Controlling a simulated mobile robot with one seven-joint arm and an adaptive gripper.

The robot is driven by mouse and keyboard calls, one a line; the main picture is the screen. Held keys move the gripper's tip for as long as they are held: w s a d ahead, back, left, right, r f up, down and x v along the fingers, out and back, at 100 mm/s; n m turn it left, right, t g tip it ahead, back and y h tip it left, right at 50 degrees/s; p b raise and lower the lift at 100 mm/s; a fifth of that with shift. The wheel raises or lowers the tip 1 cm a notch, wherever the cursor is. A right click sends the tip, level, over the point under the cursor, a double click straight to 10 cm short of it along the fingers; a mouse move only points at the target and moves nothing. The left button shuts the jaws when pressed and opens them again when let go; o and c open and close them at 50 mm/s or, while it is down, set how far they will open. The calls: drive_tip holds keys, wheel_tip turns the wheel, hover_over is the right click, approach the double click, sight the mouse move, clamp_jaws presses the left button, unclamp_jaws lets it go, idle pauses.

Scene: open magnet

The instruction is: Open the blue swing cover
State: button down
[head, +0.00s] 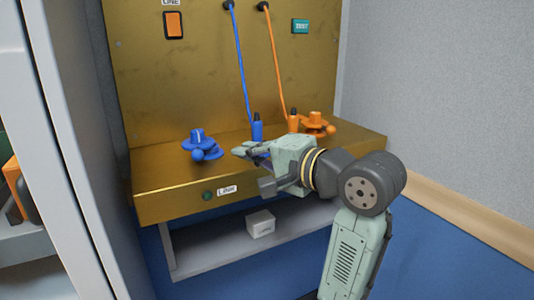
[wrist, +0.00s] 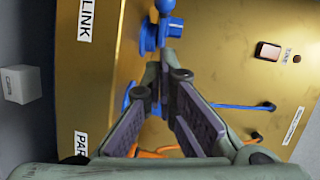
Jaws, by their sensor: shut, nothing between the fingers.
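The blue swing cover (head: 197,152) sits on the left part of the brass ledge, with a round ball on its front side. It also shows in the wrist view (wrist: 148,38) at the top, just beyond the fingertips. I cannot tell whether it touches them or how far it is swung. My gripper (head: 238,151) is shut and empty, reaching in from the right with its fingertips a little right of the cover. In the wrist view my gripper's fingers (wrist: 164,68) meet at their tips.
A blue plug (head: 257,128) with a blue cord stands behind my gripper. An orange plug (head: 293,122) and an orange swing cover (head: 318,125) are to the right. The brass ledge (head: 160,200) has a clear front left. A small white box (head: 261,223) sits on the grey shelf below.

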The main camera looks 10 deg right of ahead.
sight(222, 170)
drive_tip(key=a, duration=0.1)
drive_tip(key=w+a, duration=0.2)
drive_tip(key=shift+a+f+p, duration=0.3)
drive_tip(key=shift+a+f, duration=0.2)
drive_tip(key=shift+a, duration=0.5)
drive_tip(key=shift+w, duration=0.1)
drive_tip(key=shift+a, duration=0.15)
